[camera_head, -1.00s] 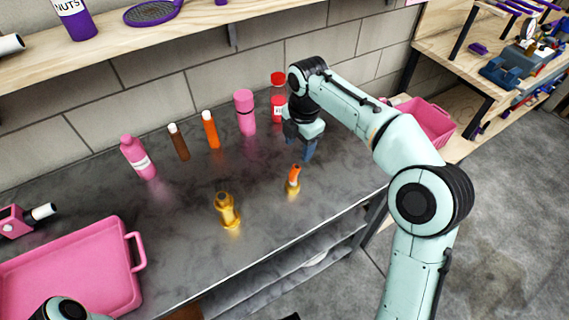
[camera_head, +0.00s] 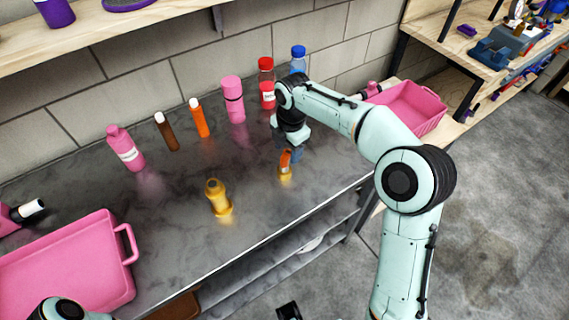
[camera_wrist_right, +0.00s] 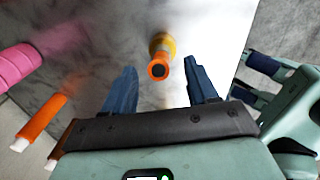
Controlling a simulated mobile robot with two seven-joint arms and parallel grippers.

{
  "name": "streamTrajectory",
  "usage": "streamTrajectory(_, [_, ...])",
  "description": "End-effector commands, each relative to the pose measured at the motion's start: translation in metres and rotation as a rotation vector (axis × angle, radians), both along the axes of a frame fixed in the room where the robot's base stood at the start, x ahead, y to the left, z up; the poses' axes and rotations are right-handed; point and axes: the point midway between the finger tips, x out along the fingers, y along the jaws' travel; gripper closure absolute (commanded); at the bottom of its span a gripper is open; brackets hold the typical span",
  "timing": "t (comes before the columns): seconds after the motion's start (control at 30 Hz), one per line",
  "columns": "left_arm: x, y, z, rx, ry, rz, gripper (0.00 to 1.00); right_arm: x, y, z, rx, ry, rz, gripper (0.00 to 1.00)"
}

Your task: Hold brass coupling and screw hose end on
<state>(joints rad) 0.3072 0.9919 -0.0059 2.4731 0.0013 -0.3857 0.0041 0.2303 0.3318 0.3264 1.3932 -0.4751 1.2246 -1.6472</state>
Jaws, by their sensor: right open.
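A brass coupling (camera_head: 218,198) stands upright on the dark worktop in the head view. To its right, the hose end (camera_head: 285,165) stands as a short orange hose piece on a brass base. My right gripper (camera_head: 290,148) is just above and behind it, pointing down. In the right wrist view, the hose end (camera_wrist_right: 160,64) shows end-on, in line with the gap between the open blue fingers (camera_wrist_right: 162,78). No contact with either finger shows.
Bottles line the wall: pink (camera_head: 125,148), brown (camera_head: 166,131), orange (camera_head: 199,118), pink (camera_head: 233,99), red (camera_head: 266,82) and blue (camera_head: 298,58). A pink tray (camera_head: 70,262) fills the left front. A pink bin (camera_head: 415,105) stands at right. The worktop between tray and coupling is clear.

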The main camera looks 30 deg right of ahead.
Motion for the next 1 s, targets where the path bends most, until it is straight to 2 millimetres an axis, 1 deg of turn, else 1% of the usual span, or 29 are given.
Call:
streamTrajectory(0.17, [0.000, 0.000, 0.000, 0.000, 0.000, 0.000, 0.57, 0.000, 0.000, 0.000, 0.000, 0.000, 0.000, 0.42])
streamTrajectory(0.27, [0.000, 0.000, 0.000, 0.000, 0.000, 0.000, 0.57, 0.000, 0.000, -0.004, 0.001, 0.002, 0.000, 0.42])
streamTrajectory(0.5, [-0.002, 0.000, -0.006, 0.000, 0.002, 0.000, 0.57, 0.002, 0.001, -0.039, 0.000, 0.004, -0.001, 0.42])
streamTrajectory(0.6, [-0.002, 0.000, -0.007, 0.000, 0.002, 0.000, 0.57, 0.003, 0.001, -0.049, 0.001, 0.002, -0.001, 0.42])
streamTrajectory(0.7, [-0.002, 0.000, -0.007, 0.000, 0.002, 0.000, 0.57, 0.004, 0.001, -0.052, 0.000, 0.001, -0.001, 0.42])
streamTrajectory(1.0, [-0.002, 0.000, -0.007, 0.000, 0.002, 0.000, 0.57, 0.004, 0.001, -0.051, 0.000, 0.000, 0.000, 0.42])
